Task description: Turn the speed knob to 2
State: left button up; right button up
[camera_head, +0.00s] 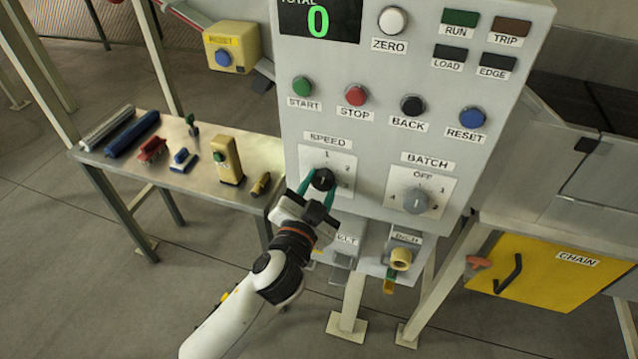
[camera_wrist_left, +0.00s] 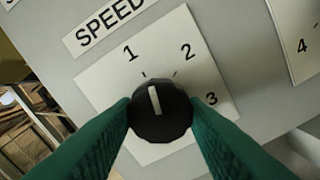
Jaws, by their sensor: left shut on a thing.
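The speed knob (camera_head: 323,179) is a round black knob on a white plate (camera_head: 341,163) marked 1, 2 and 3, under the SPEED label (camera_head: 324,139). In the left wrist view the speed knob (camera_wrist_left: 160,110) sits between the green fingers, and its white pointer line points nearly straight up, close to the 1 mark and left of the 2. My left gripper (camera_head: 320,190) reaches it from below, one finger on each side, shut on the knob. My right gripper is in neither view.
The BATCH knob (camera_head: 416,199) is right of the speed plate. START (camera_head: 302,87), STOP (camera_head: 356,95), BACK (camera_head: 412,105) and RESET (camera_head: 472,117) buttons are above. A side table (camera_head: 195,180) holds several tools. A yellow CHAIN cover (camera_head: 550,285) is lower right.

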pick_arm(q)
jog(key=m+p, duration=0.2)
jog(key=m, duration=0.2)
jog(key=shift+r+m, duration=0.1)
jog(key=shift+m, duration=0.2)
jog(key=shift+m+p, duration=0.65)
jog(key=shift+m, duration=1.25)
jog(key=o, duration=1)
jog(key=shift+c, duration=0.2)
jog(key=b+v, duration=0.4)
jog(key=v, duration=0.8)
